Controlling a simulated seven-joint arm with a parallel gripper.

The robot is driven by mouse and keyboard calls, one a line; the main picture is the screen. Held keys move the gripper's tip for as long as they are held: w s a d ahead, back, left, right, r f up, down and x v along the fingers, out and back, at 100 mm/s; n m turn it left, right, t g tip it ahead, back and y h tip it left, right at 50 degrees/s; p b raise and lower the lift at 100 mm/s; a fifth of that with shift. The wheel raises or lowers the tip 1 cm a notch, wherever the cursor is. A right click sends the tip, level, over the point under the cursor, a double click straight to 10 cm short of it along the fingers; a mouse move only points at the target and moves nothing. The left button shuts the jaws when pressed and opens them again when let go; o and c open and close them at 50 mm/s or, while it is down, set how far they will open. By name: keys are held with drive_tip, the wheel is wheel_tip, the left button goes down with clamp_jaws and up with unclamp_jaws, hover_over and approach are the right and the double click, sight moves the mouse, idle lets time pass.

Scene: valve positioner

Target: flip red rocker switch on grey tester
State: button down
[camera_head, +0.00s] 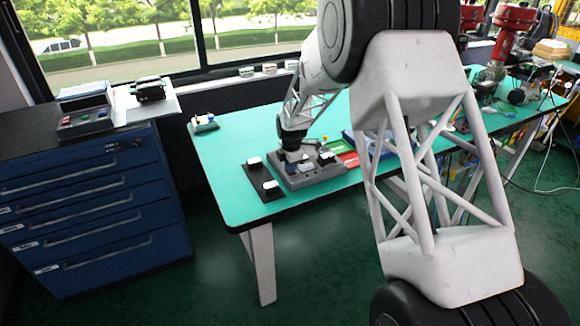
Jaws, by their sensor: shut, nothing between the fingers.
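A grey box-like unit (318,178), which looks like the grey tester, sits on the green bench top (230,190) near its front edge. My gripper (292,160) points down over the left part of this unit, shut and empty. It is small in the picture, and I cannot tell whether the fingertips touch the unit. I cannot make out the red rocker switch; the gripper or the low resolution may hide it.
A black plate with white-topped parts (256,180) lies left of the unit. Red and green pieces (348,159) lie to its right. A small device (205,123) stands at the bench's back left corner. A blue drawer cabinet (90,210) stands left. The bench's front left is clear.

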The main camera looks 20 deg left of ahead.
drive_tip(key=shift+s+d+f, duration=0.15)
drive_tip(key=shift+f, duration=0.25)
drive_tip(key=shift+s+d+f, duration=0.1)
drive_tip(key=shift+f, duration=0.25)
drive_tip(key=shift+s+d+f, duration=0.1)
drive_tip(key=shift+f, duration=0.1)
drive_tip(key=shift+w+a+r, duration=0.15)
drive_tip(key=shift+w+a, duration=0.45)
drive_tip(key=shift+r, duration=0.1)
wheel_tip(320, 180, up, 15)
drive_tip(key=shift+d+r, duration=0.2)
idle(0.6)
drive_tip(key=shift+s, duration=0.1)
